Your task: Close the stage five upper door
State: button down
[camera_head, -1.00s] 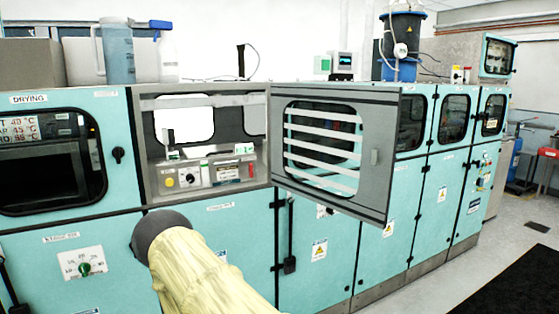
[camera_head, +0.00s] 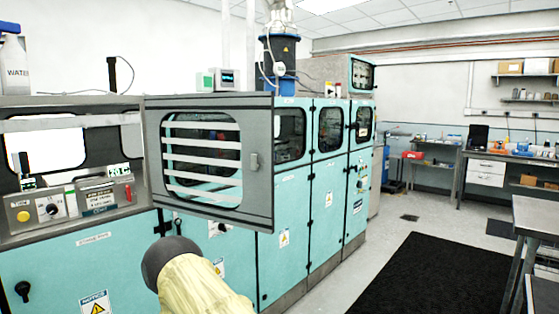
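The upper door (camera_head: 258,205) stands swung open, showing its grey inner face. My arm (camera_head: 195,285), in a pale yellow cover with a dark rounded end, shows at the bottom, in front of the lower panels. My gripper is out of view.
The compartment holds a control box (camera_head: 73,202) with knobs. More turquoise cabinets (camera_head: 330,190) run on to the right with their upper doors shut. A black mat (camera_head: 425,275) lies on the open floor at right. A workbench (camera_head: 490,150) stands at the back right.

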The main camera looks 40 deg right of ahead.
aim_at(253, 113)
jog(key=z, duration=1.9)
jog(key=i, duration=3.25)
jog(key=u, duration=3.05)
